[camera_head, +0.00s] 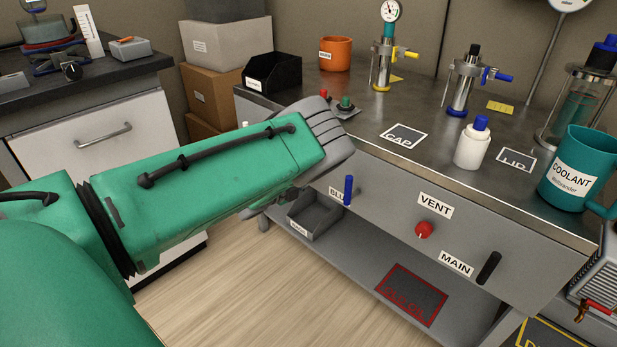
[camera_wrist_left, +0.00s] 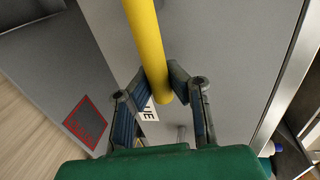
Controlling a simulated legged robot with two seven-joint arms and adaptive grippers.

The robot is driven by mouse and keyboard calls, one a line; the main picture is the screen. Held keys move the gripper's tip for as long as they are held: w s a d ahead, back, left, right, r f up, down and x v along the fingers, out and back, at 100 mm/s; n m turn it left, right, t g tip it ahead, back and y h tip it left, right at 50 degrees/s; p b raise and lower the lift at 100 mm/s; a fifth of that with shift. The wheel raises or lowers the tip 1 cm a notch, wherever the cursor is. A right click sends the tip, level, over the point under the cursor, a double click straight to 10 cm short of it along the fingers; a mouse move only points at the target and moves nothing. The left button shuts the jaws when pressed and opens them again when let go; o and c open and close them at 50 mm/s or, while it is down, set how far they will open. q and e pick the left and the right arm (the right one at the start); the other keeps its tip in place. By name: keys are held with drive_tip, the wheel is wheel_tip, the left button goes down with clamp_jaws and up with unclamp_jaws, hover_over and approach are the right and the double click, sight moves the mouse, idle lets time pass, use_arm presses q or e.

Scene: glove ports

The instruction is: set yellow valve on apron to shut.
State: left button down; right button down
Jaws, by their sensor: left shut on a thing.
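The yellow valve shows in the left wrist view as a long yellow handle (camera_wrist_left: 148,40) in front of the grey apron (camera_wrist_left: 225,50). It runs from the top edge down between my fingers. My left gripper (camera_wrist_left: 162,84) is shut on the yellow handle, with a finger on each side. In the head view my green left arm reaches to the left end of the apron (camera_head: 390,210), and its hand hides the yellow valve. My left gripper (camera_head: 285,203) is mostly hidden there. How the handle stands relative to any shut mark cannot be told. My right gripper is not in view.
On the apron sit a blue handle (camera_head: 348,190), a red VENT knob (camera_head: 424,230) and a black MAIN handle (camera_head: 489,268). Below is a shelf with a grey bin (camera_head: 315,217). The bench top (camera_head: 440,170) holds gauges, a white bottle (camera_head: 472,145) and a teal jug (camera_head: 575,175).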

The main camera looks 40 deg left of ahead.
use_arm(q)
drive_tip(key=shift+s+d+f, duration=0.1)
drive_tip(key=shift+s+f, duration=0.1)
drive_tip(key=shift+f, duration=0.25)
drive_tip(key=c, duration=1.6)
unclamp_jaws()
drive_tip(key=shift+o, duration=0.7)
drive_tip(key=shift+r, duration=0.15)
drive_tip(key=shift+r, duration=0.1)
drive_tip(key=v, duration=1.1)
drive_tip(key=shift+s, duration=0.4)
